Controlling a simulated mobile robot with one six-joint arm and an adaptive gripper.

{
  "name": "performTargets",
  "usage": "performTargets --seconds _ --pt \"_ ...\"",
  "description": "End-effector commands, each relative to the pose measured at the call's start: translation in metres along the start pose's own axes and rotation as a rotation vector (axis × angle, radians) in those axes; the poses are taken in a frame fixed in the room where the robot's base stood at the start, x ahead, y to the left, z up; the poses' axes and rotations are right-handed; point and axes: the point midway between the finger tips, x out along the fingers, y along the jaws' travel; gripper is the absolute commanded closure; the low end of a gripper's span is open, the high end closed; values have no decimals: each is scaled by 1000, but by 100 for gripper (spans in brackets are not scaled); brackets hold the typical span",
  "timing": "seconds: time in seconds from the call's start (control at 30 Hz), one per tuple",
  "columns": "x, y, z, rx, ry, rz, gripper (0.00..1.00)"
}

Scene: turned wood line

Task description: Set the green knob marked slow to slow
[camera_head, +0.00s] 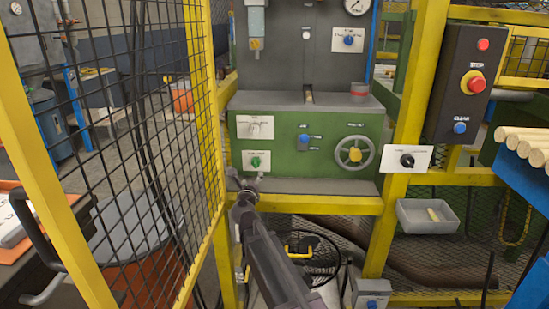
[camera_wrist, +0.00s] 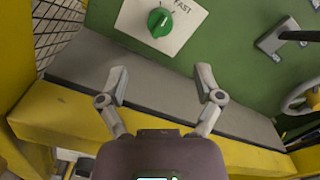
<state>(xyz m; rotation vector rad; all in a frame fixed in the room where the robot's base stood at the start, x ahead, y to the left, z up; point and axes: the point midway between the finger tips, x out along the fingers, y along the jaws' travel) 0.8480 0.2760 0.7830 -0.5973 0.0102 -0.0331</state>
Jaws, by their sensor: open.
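The green knob (camera_head: 256,162) sits on a white label plate (camera_head: 248,166) at the lower left of the green machine front. In the wrist view the green knob (camera_wrist: 160,22) is at the top middle, on its white plate (camera_wrist: 186,38), where the word FAST is readable to its upper right. The word slow is not readable in either view. My gripper (camera_wrist: 160,82) is open and empty, with its two fingers apart below the knob, not touching it. In the head view my gripper (camera_head: 243,185) is just below and left of the knob.
A grey ledge (camera_wrist: 150,85) with a yellow beam (camera_wrist: 60,125) runs under the panel. A blue switch (camera_head: 304,139) and a handwheel (camera_head: 355,154) are to the right. A yellow mesh fence (camera_head: 150,130) stands close on the left. A red stop button (camera_head: 473,83) is far right.

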Motion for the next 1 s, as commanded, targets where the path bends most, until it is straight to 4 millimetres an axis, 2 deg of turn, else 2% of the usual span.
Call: performTargets --seconds 0.03,0.27,0.4,1.0 --pt "-11 -1 -1 0 0 0 16" --pt "-43 -1 0 -1 -1 1 16" --pt "-38 -14 17 -70 -43 26 16" --pt "-44 -47 61 -361 -199 139 16"
